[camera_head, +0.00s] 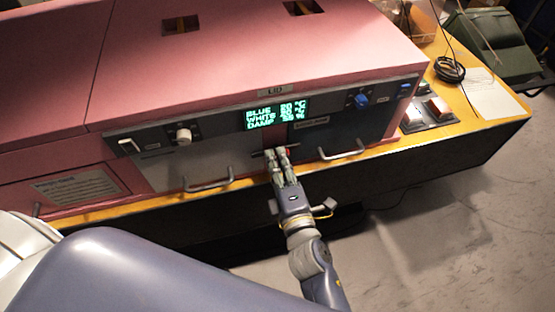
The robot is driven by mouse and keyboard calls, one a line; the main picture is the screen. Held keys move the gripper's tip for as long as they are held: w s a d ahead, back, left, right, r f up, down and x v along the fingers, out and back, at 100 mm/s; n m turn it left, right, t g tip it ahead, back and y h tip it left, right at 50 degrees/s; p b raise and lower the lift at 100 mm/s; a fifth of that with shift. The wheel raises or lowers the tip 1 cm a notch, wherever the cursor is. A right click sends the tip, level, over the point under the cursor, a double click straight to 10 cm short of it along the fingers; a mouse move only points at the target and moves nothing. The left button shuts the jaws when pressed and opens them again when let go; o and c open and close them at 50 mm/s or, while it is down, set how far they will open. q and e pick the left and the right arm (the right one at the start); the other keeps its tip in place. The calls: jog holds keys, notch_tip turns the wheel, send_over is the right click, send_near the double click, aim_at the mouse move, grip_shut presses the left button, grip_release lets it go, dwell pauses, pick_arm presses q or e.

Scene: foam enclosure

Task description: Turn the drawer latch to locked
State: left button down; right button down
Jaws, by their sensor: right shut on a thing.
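My right gripper (277,154) reaches up from the lower middle to the front of the pink enclosure (250,50). Its fingers are shut on the drawer latch (259,153), between the two drawer handles and just below the display. The fingers hide most of the latch; a dark end shows to their left and a bit of red to their right. I cannot tell which way the latch is turned. My left gripper is out of view.
A left drawer handle (208,185) and a right drawer handle (342,150) stick out on either side of my gripper. Above are a lit display (275,115), a white knob (184,135) and a blue knob (361,100). A switch box (428,113) sits at right. The floor is clear at lower right.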

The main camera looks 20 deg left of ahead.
jog(key=c, duration=1.7)
grip_release()
jog(key=v, duration=1.2)
jog(key=shift+w, duration=0.1)
